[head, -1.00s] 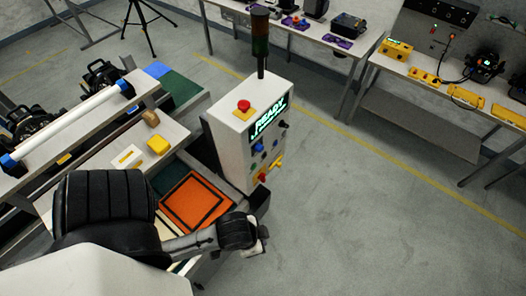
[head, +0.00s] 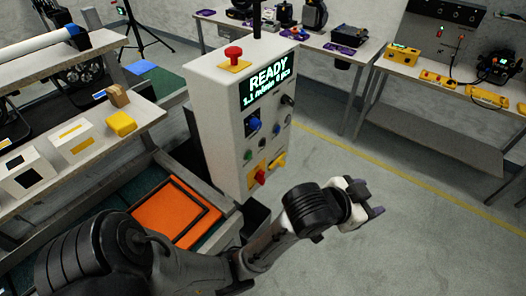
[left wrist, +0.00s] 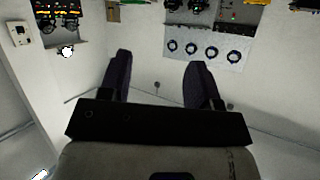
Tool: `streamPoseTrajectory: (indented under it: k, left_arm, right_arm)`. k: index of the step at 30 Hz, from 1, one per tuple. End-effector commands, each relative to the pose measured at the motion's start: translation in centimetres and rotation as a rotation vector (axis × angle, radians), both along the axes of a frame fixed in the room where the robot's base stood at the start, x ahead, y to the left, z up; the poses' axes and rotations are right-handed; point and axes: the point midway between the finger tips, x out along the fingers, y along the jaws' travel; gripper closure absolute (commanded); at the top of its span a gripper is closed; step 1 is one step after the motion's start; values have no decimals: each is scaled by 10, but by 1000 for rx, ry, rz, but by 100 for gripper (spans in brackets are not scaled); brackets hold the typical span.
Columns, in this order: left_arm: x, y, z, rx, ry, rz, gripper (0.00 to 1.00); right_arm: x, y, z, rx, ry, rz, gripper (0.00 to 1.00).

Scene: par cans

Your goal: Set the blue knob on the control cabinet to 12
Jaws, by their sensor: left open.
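The white control cabinet (head: 215,110) stands at the middle of the head view, with a lit screen (head: 268,82) that reads READY. The blue knob (head: 253,125) is on its front panel, below the left part of the screen. I cannot read the scale around it. My left gripper (head: 374,200) is to the right of the cabinet and lower than the knob, apart from both. In the left wrist view its two dark fingers (left wrist: 158,80) are spread with nothing between them. The cabinet is not recognisable in that view. My right gripper is not in view.
A red emergency button (head: 233,53) is on the cabinet top. A red knob (head: 261,177) and yellow parts sit low on its panel. An orange tray (head: 165,215) and a workbench with a yellow block (head: 121,124) are at left. Floor to the right is clear.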

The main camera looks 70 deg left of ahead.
Motion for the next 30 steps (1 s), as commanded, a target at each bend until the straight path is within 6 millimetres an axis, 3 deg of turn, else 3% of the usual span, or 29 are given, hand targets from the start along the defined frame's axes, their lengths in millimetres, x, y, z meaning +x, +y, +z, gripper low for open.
streamPoseTrajectory:
  k: [1,12,20,24,27,30]
  left_arm:
    - [9,2,-15,0,-42,12,43]
    - [49,34,-2,16,-285,201,43]
    - [54,77,8,-9,-420,467,43]
    - [46,109,8,-121,-495,709,43]
    - [35,137,6,-274,-575,970,43]
    - [27,160,7,-420,-680,1238,43]
  right_arm:
    - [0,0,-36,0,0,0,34]
    - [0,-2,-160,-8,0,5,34]
    - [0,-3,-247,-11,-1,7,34]
    - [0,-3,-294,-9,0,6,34]
    - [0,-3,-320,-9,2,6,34]
    - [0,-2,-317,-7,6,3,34]
